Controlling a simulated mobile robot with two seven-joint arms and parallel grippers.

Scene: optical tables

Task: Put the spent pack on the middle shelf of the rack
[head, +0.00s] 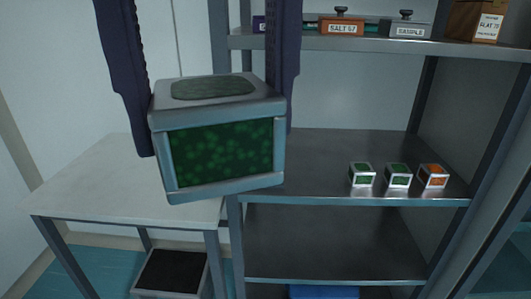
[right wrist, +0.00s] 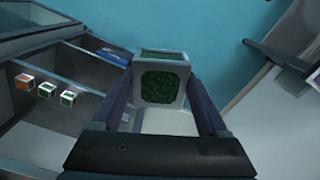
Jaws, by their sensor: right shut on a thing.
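The spent pack (head: 222,155), a grey-framed cube with mottled dark green sides and a dull green patch on top, is held up large in the head view. My right gripper (head: 218,132) is shut on it, one dark finger on each side. The pack also shows between the fingers in the right wrist view (right wrist: 163,84). It is in front of the rack's left post, above the white table. The rack's middle shelf (head: 310,178) is to the right, bare on its left and middle parts. My left gripper is out of view.
Two small green packs (head: 362,175) (head: 398,175) and an orange one (head: 433,176) stand at the middle shelf's right. The upper shelf (head: 380,44) holds labelled boxes. The lower shelf (head: 330,245) looks empty. A white table (head: 95,185) stands left, a dark-topped bin (head: 172,272) below it.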

